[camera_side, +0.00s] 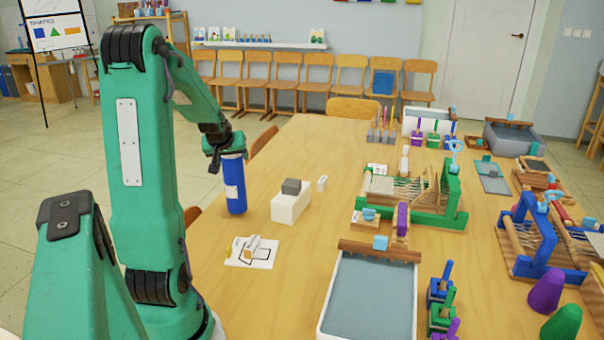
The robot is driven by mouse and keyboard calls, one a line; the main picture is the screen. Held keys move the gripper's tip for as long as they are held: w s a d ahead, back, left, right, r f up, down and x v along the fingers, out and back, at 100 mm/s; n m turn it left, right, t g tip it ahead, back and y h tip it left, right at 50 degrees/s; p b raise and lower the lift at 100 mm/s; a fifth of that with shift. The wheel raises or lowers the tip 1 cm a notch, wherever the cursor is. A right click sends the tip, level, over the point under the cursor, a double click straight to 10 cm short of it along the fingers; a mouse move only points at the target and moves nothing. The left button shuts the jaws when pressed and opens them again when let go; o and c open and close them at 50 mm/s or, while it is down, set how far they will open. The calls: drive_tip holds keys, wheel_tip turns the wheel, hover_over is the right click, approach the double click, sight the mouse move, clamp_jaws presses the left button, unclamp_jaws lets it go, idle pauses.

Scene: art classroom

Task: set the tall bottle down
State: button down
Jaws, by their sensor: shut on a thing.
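The tall bottle (236,192) is blue with a white label and stands close to upright near the table's left edge. My gripper (228,152) is at the bottle's top and shut on it from above. The fingers are small here and partly hidden by the bottle and the wrist. The bottle's base is at or very near the table top (300,150); I cannot tell whether it touches.
A grey-blue tray (372,295), a green loom (425,200) and several tools fill the right. Bare table lies behind the bottle.

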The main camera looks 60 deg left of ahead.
drive_tip(key=shift+f, duration=0.6)
drive_tip(key=shift+c, duration=1.6)
unclamp_jaws()
drive_tip(key=shift+f, duration=0.1)
drive_tip(key=shift+r, duration=0.2)
drive_tip(key=shift+v, duration=0.8)
drive_tip(key=v, duration=1)
drive_tip(key=shift+d, duration=0.15)
drive_tip(key=shift+r, duration=0.1)
